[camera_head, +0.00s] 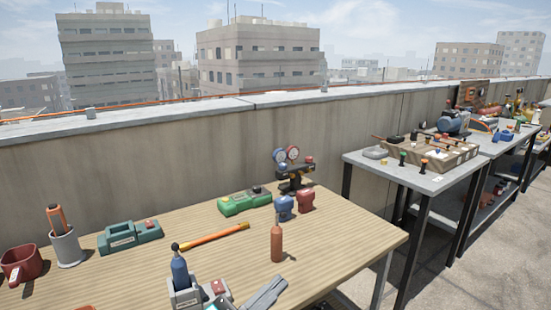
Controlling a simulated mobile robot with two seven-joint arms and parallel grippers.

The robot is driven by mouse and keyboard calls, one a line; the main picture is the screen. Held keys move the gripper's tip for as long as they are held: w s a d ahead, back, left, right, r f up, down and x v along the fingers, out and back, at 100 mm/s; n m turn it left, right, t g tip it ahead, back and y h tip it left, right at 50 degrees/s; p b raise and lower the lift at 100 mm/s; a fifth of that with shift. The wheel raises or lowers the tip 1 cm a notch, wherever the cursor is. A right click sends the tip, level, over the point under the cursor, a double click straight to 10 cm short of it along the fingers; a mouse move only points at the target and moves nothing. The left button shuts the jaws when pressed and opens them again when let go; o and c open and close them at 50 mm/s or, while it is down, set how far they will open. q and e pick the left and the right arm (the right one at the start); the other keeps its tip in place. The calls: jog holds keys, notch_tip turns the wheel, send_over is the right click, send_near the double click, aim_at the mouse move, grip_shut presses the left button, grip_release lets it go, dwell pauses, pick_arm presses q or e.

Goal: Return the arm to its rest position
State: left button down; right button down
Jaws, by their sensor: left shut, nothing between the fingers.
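My left gripper (268,290) shows at the bottom edge of the picture, low over the front of the wooden table (340,235). Its grey fingers are together and hold nothing. Most of my left arm is out of view. A dark blue bottle-like tool (180,272) stands just left of the gripper in a grey holder. My right gripper is not in view.
An orange-handled tool (214,236), a green case (244,201), a gauge set (294,170) and a teal case (130,237) lie farther back. A grey cup (66,247) and a red mug (22,264) stand left. The table's right side is clear. A grey workbench (405,178) stands beyond.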

pick_arm(q)
jog(key=s+a+f+n+t+y+p, duration=0.1)
jog(key=s+a+f+n+y, duration=0.2)
jog(key=a+f+n+y, duration=0.85)
jog(key=s+a+f+g+y, duration=0.3)
jog(key=s+a+f+g, duration=0.1)
jog(key=s+f, duration=0.6)
notch_tip(320, 180, down, 2)
jog(key=shift+s+a+f+g+p, duration=0.2)
jog(key=shift+a+g+p, duration=0.15)
jog(key=shift+a, duration=0.45)
